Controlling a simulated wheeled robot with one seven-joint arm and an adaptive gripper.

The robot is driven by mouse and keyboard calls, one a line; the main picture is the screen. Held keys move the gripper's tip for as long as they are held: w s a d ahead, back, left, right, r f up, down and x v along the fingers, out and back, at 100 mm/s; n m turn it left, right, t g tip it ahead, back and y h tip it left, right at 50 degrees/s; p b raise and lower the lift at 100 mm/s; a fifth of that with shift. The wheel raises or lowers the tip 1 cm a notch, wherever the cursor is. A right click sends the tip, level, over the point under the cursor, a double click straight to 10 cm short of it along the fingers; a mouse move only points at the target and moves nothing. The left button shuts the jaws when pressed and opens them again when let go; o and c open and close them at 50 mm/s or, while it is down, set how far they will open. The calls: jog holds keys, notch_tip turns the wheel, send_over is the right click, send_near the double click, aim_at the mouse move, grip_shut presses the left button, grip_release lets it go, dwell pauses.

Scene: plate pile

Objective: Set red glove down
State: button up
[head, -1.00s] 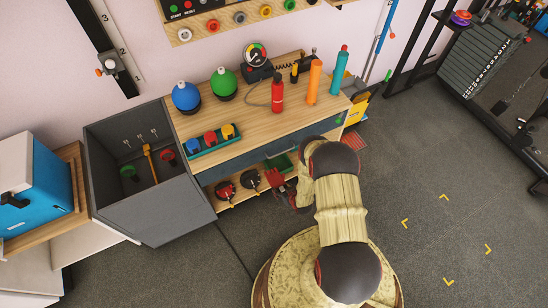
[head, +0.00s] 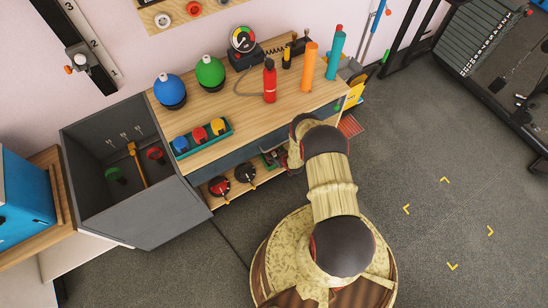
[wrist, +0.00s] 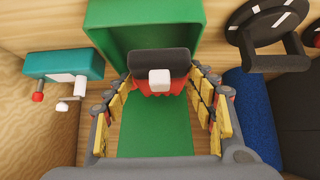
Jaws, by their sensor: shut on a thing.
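The red glove (wrist: 160,88), with a dark cuff and a white patch, shows in the middle of the wrist view. My gripper (wrist: 162,98), with yellow pads on its fingers, is shut on it from both sides. A green open bin (wrist: 108,32) lies right behind and around the glove; a green floor or mat shows below it. I cannot tell whether the glove touches the bin. In the head view my gripper is at the lower shelf under the workbench, mostly hidden by my arm, and the glove cannot be made out.
In the wrist view a teal tool (wrist: 62,66) lies left, a black round-handled thing (wrist: 268,35) and blue cloth (wrist: 250,110) right. In the head view the wooden workbench (head: 235,120) stands above the shelf, with a grey open bin (head: 140,215) at left.

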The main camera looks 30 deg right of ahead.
jog(key=w+f, duration=0.1)
jog(key=d+f+b, duration=0.1)
jog(key=w+f+b, duration=0.1)
jog(key=f, duration=0.1)
jog(key=shift+w+d, duration=0.2)
jog(key=shift+w, duration=0.1)
jog(key=f, duration=0.2)
jog(key=f+b, duration=0.1)
jog(key=shift+w+d+f+b, duration=0.1)
jog(key=shift+w+f+b, duration=0.1)
jog(key=shift+f+b, duration=0.15)
jog(key=shift+r, duration=0.1)
jog(key=o, duration=1)
jog(key=shift+o, duration=0.2)
jog(key=p+v, duration=0.5)
jog(key=v, duration=0.7)
jog(key=shift+p, duration=0.35)
